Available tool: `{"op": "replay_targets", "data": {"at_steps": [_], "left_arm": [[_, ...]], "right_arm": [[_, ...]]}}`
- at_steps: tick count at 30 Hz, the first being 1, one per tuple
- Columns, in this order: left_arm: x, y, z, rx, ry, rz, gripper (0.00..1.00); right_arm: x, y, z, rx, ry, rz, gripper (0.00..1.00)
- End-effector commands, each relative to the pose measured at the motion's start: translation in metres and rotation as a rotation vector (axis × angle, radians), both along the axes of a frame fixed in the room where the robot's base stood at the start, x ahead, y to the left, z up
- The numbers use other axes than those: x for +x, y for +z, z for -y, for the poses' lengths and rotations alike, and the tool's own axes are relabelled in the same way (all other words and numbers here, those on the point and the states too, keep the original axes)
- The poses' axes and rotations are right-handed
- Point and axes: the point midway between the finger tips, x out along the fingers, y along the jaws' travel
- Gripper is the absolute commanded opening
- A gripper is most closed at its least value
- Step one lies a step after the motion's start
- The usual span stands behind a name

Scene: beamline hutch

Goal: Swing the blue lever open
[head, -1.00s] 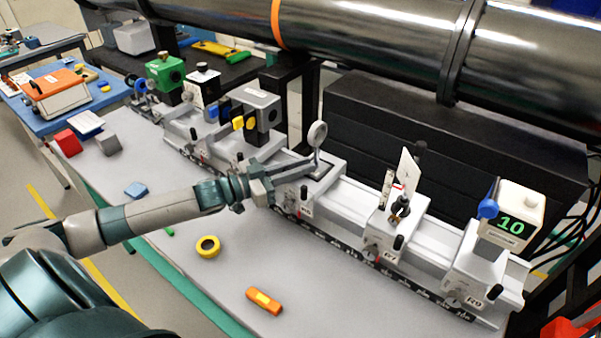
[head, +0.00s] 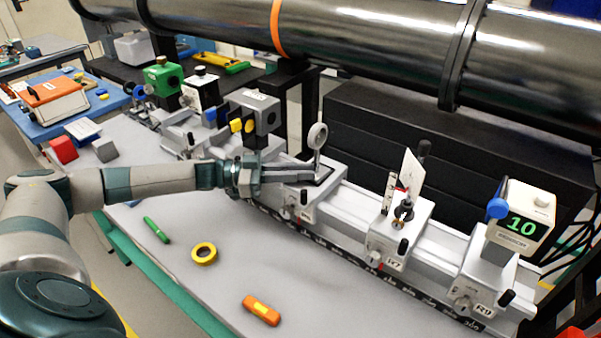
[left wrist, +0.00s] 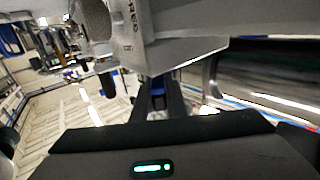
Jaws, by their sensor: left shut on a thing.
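My left gripper (head: 308,173) reaches in from the left, low over the rail, with its fingers beside the carriage that bears a grey ring on a post (head: 317,137). In the left wrist view its dark fingers (left wrist: 160,100) are close together under a large grey body. My right gripper is not in view.
Carriages stand along the white rail, one with a white card (head: 411,172), one with a "10" display box (head: 522,222) and blue knob. A yellow ring (head: 204,253), orange block (head: 261,310) and green pen (head: 157,229) lie in front. A dark pipe (head: 370,35) runs overhead.

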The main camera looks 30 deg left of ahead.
Motion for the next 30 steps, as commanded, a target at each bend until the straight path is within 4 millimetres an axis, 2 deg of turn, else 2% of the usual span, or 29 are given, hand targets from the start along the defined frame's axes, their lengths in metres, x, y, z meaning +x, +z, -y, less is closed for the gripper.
{"op": "replay_targets", "data": {"at_steps": [17, 18, 20, 30], "left_arm": [[0.0006, 0.0017, 0.0001, -0.002, -0.026, 0.002, 0.00], [0.0007, 0.0017, 0.0001, -0.002, -0.026, 0.002, 0.17], [0.0007, 0.0017, 0.0001, -0.002, -0.026, 0.002, 0.31], [0.0006, 0.0006, -0.0003, 0.000, -0.025, 0.001, 0.31]], "right_arm": [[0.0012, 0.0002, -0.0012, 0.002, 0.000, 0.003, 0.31], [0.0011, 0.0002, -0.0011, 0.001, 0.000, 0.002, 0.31], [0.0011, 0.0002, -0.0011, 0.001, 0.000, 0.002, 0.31], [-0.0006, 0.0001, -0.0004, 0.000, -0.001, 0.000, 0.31]]}}
